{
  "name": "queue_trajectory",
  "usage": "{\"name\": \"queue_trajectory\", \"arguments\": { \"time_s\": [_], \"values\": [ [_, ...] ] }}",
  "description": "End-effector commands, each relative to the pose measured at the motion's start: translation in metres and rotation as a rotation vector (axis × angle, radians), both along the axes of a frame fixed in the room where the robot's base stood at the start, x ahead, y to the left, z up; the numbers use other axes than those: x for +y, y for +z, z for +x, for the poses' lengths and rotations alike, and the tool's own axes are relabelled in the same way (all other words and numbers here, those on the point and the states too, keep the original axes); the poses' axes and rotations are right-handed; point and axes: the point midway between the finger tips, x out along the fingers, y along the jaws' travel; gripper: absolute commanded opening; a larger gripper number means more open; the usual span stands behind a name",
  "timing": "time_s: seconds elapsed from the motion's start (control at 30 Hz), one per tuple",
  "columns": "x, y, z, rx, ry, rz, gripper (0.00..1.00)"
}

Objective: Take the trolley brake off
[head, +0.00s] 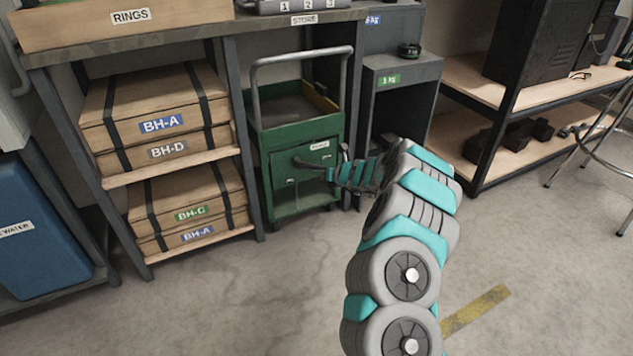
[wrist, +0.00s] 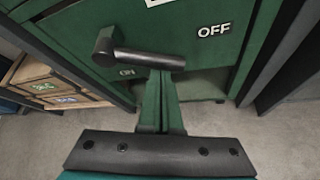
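The green trolley (head: 300,195) stands under the bench, its front panel facing me. In the wrist view, the dark brake lever (wrist: 150,59) has its hub at upper left and its bar pointing right. The ON label (wrist: 127,71) is just below the bar, near the hub. The OFF label (wrist: 212,30) is up and right of the bar's free end. My gripper (wrist: 160,85) has its green fingers close together, with their tips at the lower side of the bar. Whether they touch it is not clear. In the head view my gripper (head: 329,171) is small beside the panel.
A shelf with strapped boxes (head: 165,125) stands left of the trolley and a grey cabinet (head: 395,85) right of it. Bench legs stand close on both sides. The floor (head: 270,300) in front is clear. A stool (head: 597,155) stands at far right.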

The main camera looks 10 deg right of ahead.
Motion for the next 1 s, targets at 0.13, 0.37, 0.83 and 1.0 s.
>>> {"name": "queue_trajectory", "arguments": {
  "time_s": [0.13, 0.37, 0.83, 1.0],
  "values": [
    [-0.001, 0.009, 0.002, -0.036, 0.001, -0.119, 0.00],
    [-0.007, 0.019, 0.002, -0.045, 0.000, -0.158, 0.00],
    [-0.008, 0.027, 0.003, -0.044, 0.001, -0.156, 0.00],
    [-0.008, 0.027, 0.003, -0.044, 0.001, -0.156, 0.00]
  ]
}}
